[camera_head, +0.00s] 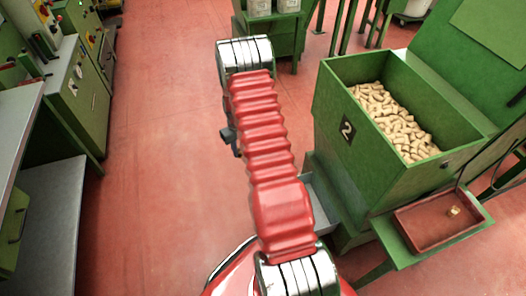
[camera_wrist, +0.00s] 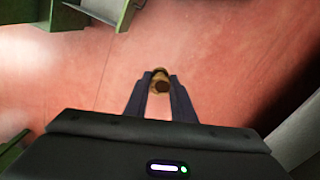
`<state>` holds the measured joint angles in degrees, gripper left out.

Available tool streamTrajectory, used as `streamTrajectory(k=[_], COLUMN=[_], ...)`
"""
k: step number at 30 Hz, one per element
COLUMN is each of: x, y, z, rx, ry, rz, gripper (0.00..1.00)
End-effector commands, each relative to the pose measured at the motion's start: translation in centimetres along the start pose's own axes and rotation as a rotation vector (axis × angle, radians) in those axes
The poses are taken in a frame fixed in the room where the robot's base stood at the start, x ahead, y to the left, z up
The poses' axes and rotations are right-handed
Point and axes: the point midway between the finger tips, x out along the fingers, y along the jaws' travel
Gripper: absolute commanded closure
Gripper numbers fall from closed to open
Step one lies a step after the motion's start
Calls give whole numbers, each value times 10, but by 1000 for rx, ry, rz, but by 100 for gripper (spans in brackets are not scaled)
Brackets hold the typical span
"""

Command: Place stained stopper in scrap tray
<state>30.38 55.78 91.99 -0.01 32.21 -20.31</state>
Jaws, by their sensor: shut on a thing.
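My gripper (camera_wrist: 161,77) is shut on a cork stopper (camera_wrist: 160,83) in the wrist view. The stopper sits between the two dark fingertips, and the end facing the camera is dark brown. Red floor lies beyond it. In the head view my arm hides most of the gripper, and the held stopper cannot be made out. A shallow red-brown tray (camera_head: 418,236), which looks like the scrap tray, rests on a green shelf at the lower right. One pale cork (camera_head: 453,211) lies inside it. My gripper is well apart from this tray.
A green bin marked 2 (camera_head: 340,100), full of pale corks (camera_head: 395,120), stands at the right, beside the tray. A grey metal trough (camera_head: 322,203) sticks out below it. Green machines (camera_head: 75,80) and a grey bench (camera_head: 50,215) line the left. The red floor between is clear.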

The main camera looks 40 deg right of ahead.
Motion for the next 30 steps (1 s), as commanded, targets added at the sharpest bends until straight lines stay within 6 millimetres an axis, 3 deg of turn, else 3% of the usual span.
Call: streamTrajectory(k=[1,6,12,17,24,30], x=[-18,-71,-133,-181,-245,-273], y=[-18,-74,-143,-197,-271,-301], z=[-9,-24,-28,-21,4,21], rx=[-15,-47,-86,-116,-159,-175], ry=[5,5,5,5,3,1], rz=[2,1,1,0,0,0], gripper=[98,98,98,98,98,98])
